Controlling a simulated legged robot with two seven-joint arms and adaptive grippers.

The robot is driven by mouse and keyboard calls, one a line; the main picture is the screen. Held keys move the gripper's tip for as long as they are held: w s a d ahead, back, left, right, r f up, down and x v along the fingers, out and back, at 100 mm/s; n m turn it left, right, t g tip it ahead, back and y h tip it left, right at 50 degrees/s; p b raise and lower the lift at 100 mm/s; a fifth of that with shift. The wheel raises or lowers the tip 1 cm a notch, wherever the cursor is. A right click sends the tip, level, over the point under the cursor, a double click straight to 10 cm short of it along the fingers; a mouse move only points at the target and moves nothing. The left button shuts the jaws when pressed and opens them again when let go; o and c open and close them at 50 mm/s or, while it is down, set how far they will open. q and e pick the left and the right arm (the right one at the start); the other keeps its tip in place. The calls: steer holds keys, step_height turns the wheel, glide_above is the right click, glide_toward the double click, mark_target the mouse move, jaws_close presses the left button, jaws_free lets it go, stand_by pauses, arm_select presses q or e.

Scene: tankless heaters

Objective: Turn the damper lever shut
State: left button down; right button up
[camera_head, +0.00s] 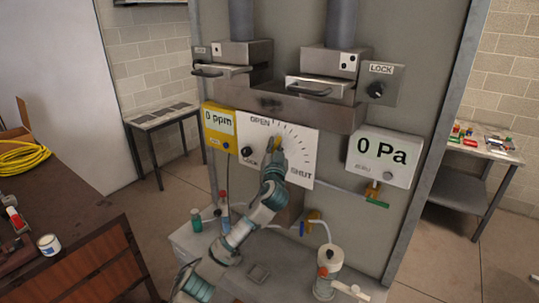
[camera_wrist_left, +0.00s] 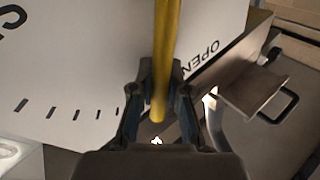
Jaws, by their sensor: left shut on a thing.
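The yellow damper lever (camera_head: 277,142) stands in front of a white dial plate (camera_head: 303,153) marked OPEN and SHUT. It points upward near the OPEN end of the tick scale. My left gripper (camera_head: 277,151) reaches up to the lever and partly hides it. In the left wrist view the lever (camera_wrist_left: 162,45) runs down between the fingers of my left gripper (camera_wrist_left: 160,72), which is shut on it. The OPEN label is just right of the lever there, and tick marks run to the left. My right gripper is not in view.
A yellow ppm meter (camera_head: 219,128) is left of the plate, and a white Pa gauge (camera_head: 384,156) is right. Metal brackets with handles (camera_head: 320,89) are above. Bottles and a white canister (camera_head: 329,262) stand below.

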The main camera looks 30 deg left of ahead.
mark_target(292, 154)
arm_select(q)
steer(key=d+f+m+t+h+b, duration=0.1)
steer(key=m+b, duration=0.1)
steer(key=m, duration=0.2)
steer(key=d+f+m+t+h+b, duration=0.1)
steer(key=f+m+t+h+b, duration=0.1)
steer(key=m, duration=0.2)
steer(key=d+f+m+t+h+b, duration=0.1)
steer(key=d+m+t+h+b, duration=0.1)
steer(key=m, duration=0.1)
steer(key=shift+s+d+f+m, duration=0.15)
steer(key=shift+f+m, duration=0.1)
steer(key=shift+m, duration=0.15)
steer(key=shift+d+f+m+t+h+b, duration=0.2)
steer(key=shift+f+m+t+h, duration=0.1)
steer(key=shift+m+h, duration=0.55)
steer(key=shift+d+f+m+t+h+b, duration=0.1)
steer(key=shift+f+m+t+h+b, duration=0.15)
steer(key=shift+m+h, duration=0.6)
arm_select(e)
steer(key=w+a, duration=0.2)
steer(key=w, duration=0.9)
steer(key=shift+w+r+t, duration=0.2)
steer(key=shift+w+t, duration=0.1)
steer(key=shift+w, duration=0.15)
